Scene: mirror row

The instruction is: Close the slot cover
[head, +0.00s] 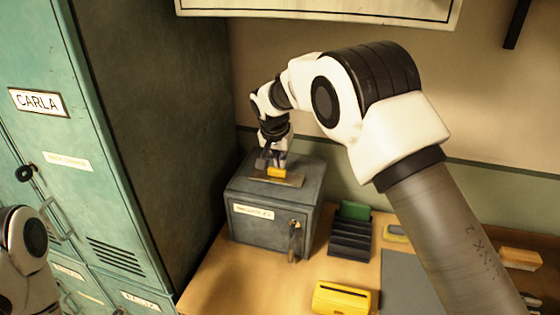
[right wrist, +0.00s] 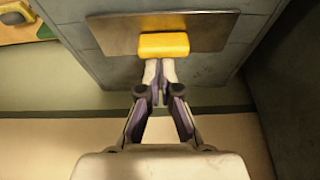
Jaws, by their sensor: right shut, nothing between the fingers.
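The slot cover (head: 277,178) is a flat metal plate with a yellow grip block (head: 276,172), on top of a dark grey box (head: 268,226). In the right wrist view the plate (right wrist: 110,35) lies on the box top with the yellow block (right wrist: 163,44) at its near edge. My right gripper (right wrist: 159,66) is shut and empty, its fingertips at the near side of the yellow block, touching or almost touching it. In the head view the right gripper (head: 272,160) is over the box top. Any slot under the plate is hidden. My left gripper is out of view.
Teal lockers (head: 120,120) stand close at the left of the box. A black rack (head: 351,232), a yellow object (head: 342,298) and a grey mat (head: 402,285) are on the wooden table (head: 225,280). A wall is close behind.

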